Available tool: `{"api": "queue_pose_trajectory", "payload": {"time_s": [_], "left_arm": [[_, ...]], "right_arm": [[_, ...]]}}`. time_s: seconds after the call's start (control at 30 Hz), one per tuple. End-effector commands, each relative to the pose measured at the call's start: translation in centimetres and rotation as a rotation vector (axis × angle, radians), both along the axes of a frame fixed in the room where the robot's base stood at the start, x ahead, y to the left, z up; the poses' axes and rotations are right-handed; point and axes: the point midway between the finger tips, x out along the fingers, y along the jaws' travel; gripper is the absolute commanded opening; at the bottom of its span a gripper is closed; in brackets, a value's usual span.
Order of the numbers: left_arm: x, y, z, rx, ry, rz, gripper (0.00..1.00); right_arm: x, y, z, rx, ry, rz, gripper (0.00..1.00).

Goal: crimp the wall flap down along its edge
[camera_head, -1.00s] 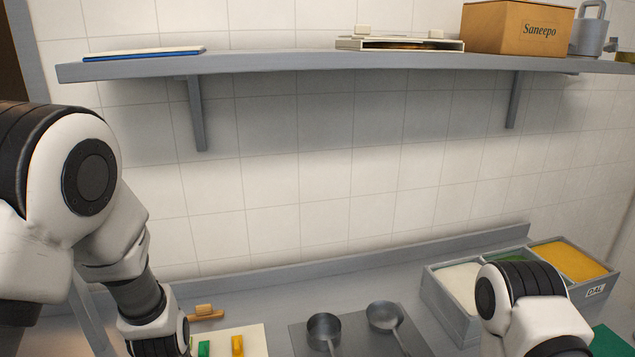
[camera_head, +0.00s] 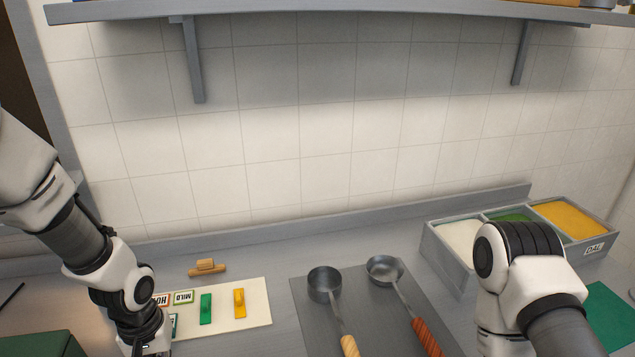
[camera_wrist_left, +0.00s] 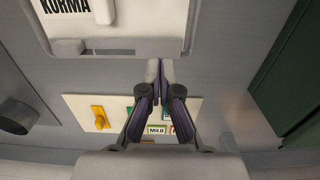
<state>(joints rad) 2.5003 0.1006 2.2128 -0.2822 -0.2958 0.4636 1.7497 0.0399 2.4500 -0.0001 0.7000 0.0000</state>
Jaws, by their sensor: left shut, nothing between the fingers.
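In the left wrist view, a grey-rimmed tray (camera_wrist_left: 45,30) with a white lid lettered KORMA lies at the top, partly cut off. A pale grey strip (camera_wrist_left: 130,47) runs along its near edge; it looks like the wall flap, but I cannot tell how far it is folded. My left gripper (camera_wrist_left: 160,68) is shut and empty, its fingertips close to the right end of this strip. I cannot tell whether they touch. In the head view the tray is out of sight, and my left wrist is at the bottom left. My right gripper is out of view.
A cream board (camera_head: 255,305) holds green and yellow pieces and labels such as MILD. A wooden piece (camera_head: 207,268) lies behind it. Two ladles (camera_head: 323,285) rest on a dark mat (camera_head: 375,320). A divided bin (camera_head: 455,265) stands right. A shelf (camera_head: 330,12) hangs above.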

Motion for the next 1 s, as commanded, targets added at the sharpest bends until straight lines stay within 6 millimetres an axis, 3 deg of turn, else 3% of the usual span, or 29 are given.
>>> {"api": "queue_pose_trajectory", "payload": {"time_s": [0.33,1.0], "left_arm": [[0.0,0.0,0.0,0.0,0.0,0.0,0.0],[0.0,0.0,-2.4,0.0,0.001,0.001,0.0]], "right_arm": [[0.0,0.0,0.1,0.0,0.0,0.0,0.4],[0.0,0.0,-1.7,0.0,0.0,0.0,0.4]]}}
